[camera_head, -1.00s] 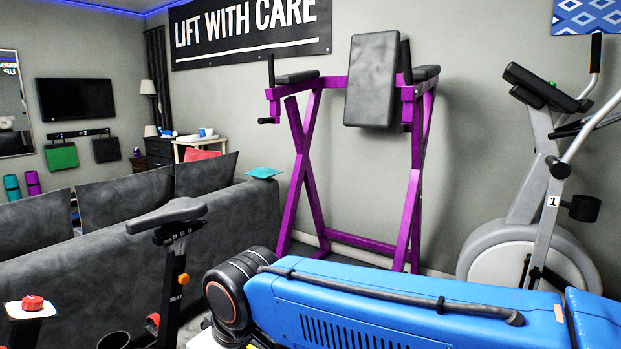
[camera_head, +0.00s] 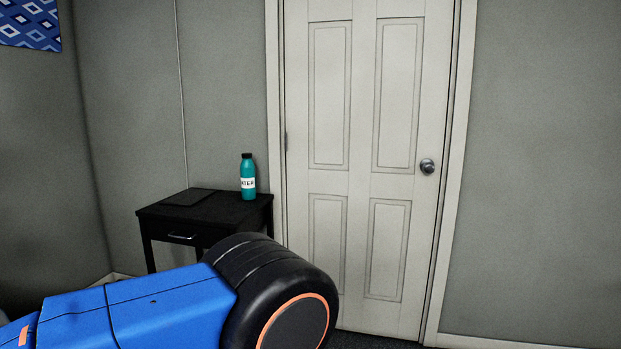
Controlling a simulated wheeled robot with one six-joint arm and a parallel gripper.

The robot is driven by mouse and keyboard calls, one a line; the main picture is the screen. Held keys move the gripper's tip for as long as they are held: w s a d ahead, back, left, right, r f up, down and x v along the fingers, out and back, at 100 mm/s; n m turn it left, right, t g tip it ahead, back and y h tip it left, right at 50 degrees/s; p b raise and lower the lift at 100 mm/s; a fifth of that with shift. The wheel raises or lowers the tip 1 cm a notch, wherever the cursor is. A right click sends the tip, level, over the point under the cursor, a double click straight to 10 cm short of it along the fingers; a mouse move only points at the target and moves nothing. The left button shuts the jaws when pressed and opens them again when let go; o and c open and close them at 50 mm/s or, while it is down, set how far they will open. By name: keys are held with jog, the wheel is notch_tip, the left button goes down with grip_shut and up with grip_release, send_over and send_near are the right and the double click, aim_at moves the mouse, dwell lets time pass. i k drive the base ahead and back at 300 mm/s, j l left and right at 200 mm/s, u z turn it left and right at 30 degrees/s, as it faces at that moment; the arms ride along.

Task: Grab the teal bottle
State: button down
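The teal bottle (camera_head: 247,171) stands upright on the right part of a small black table (camera_head: 238,207), left of the door. It has a dark cap and a white label with dark letters, partly readable as "ATER". My blue arm with its black, orange-ringed joint crosses the lower left of the view, in front of the table's lower part. My gripper is not in view.
A flat dark object (camera_head: 188,197) lies on the table left of the bottle. The table has a drawer (camera_head: 182,237) with a light handle. A closed white panelled door (camera_head: 365,140) with a round knob (camera_head: 427,166) is right of the table. Grey walls surround them.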

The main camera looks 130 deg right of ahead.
aim_at(247, 168)
jog(key=z, duration=1.5)
jog(key=i+z, duration=0.1)
jog(key=z, duration=1.9)
jog(key=k+l+z, duration=0.15)
jog(key=z, duration=0.3)
